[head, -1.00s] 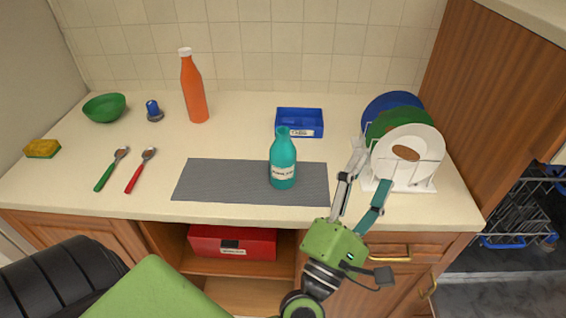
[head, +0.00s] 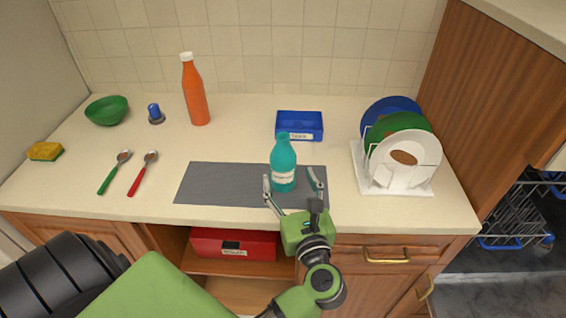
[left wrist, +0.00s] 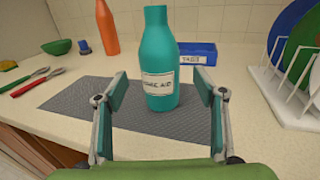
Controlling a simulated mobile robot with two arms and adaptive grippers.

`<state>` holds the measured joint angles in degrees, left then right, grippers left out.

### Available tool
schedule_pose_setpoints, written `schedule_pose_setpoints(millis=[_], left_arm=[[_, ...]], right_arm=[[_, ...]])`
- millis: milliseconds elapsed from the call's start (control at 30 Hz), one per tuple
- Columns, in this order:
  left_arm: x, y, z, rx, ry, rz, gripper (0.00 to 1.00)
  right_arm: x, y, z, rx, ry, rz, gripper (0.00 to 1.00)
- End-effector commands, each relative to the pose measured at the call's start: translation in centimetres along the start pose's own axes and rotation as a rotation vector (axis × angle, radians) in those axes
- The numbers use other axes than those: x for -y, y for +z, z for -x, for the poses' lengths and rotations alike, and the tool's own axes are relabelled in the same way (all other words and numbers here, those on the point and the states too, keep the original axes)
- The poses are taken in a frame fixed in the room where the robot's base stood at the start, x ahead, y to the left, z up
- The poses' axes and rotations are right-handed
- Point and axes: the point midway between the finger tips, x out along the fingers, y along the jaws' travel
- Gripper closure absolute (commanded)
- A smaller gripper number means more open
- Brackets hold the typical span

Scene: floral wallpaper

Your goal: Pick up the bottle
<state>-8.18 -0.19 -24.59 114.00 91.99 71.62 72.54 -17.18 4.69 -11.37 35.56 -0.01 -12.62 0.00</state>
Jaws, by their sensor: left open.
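A teal bottle (head: 283,164) with a white label stands upright on the grey mat (head: 215,184) on the counter. My left gripper (head: 291,184) is open in front of it, its two fingers spread to the left and right of the bottle's lower part. In the left wrist view the bottle (left wrist: 160,70) stands ahead, between the lines of the open fingers (left wrist: 160,100), with gaps on both sides. No contact with the bottle shows. My right gripper is not in view. An orange bottle (head: 194,92) with a white cap stands at the back left.
A white rack (head: 375,187) with several plates stands to the right. A blue box (head: 300,127) sits behind the teal bottle. A green bowl (head: 107,111), a sponge (head: 45,151), a green spoon (head: 114,172) and a red spoon (head: 143,173) are on the left.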

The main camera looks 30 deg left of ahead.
Motion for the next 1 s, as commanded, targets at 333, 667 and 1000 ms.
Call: schedule_pose_setpoints(millis=[333,667,1000], left_arm=[[-0.1,-0.1,-3.4,0.004,0.001,-0.007,0.36],[-0.1,-0.9,-6.6,0.0,0.0,-0.001,0.36],[-0.1,-1.0,-6.6,0.0,0.0,-0.001,0.78]], right_arm=[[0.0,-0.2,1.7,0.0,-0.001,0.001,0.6],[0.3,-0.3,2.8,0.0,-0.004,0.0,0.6],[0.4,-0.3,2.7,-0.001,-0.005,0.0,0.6]])
